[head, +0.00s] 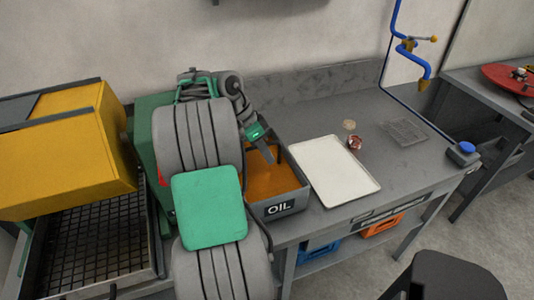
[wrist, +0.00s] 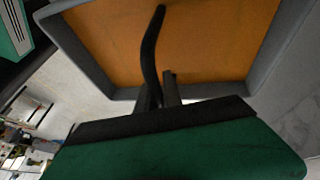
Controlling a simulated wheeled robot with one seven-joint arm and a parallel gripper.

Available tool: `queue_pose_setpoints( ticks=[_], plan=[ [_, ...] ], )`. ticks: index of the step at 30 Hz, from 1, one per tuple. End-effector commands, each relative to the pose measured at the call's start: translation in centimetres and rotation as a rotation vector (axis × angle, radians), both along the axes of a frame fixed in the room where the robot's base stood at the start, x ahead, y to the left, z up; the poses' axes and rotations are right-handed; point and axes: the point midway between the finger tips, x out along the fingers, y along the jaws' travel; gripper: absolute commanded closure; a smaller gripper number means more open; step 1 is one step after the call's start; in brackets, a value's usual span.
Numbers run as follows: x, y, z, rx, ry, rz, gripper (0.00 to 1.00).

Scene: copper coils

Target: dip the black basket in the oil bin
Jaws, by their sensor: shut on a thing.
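The oil bin (head: 291,196) is a grey box labelled OIL, with orange-brown oil inside, on the bench right of my arm. It also fills the upper wrist view (wrist: 120,92). My gripper (head: 268,154) points down over the bin's back left part. In the wrist view, my gripper (wrist: 162,90) is shut on a thin, curved black handle (wrist: 151,48), which reaches over the oil toward the top edge. I take this as the handle of the black basket. The basket's body cannot be made out in either view; my arm hides part of the bin in the head view.
A white tray (head: 335,171) lies right of the bin. A small copper coil (head: 355,143), a pale round item (head: 349,125) and a wire rack (head: 405,131) lie beyond it. A yellow machine (head: 75,150) stands left.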

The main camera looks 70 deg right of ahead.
Motion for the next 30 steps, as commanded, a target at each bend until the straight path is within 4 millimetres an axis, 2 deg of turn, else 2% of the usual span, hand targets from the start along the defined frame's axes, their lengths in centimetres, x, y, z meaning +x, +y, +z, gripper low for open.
queue_pose_setpoints(
  ticks=[3, 30],
  plan=[
    [0.0, 0.0, 1.5, -0.001, -0.001, -0.001, 1.0],
    [0.0, 0.0, 8.8, -0.001, -0.001, -0.001, 1.0]
  ],
)
